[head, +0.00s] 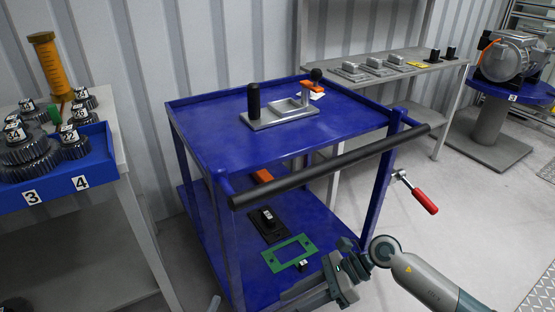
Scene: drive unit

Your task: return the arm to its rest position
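My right arm (425,280) comes in from the bottom right, its links grey and teal. Its gripper (305,292) is low in front of the blue cart (215,150), near the cart's lower shelf. The dark fingers point left and partly run out of the bottom edge, so I cannot tell whether they are open or shut. No held object shows. My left gripper is not in view; a small grey piece at the bottom edge is too cut off to identify.
The cart's top carries a grey fixture with a black handle (254,100). Its black push bar (330,168) and a red-handled lever (424,201) jut out near my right arm. A green frame (289,253) lies on the lower shelf.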

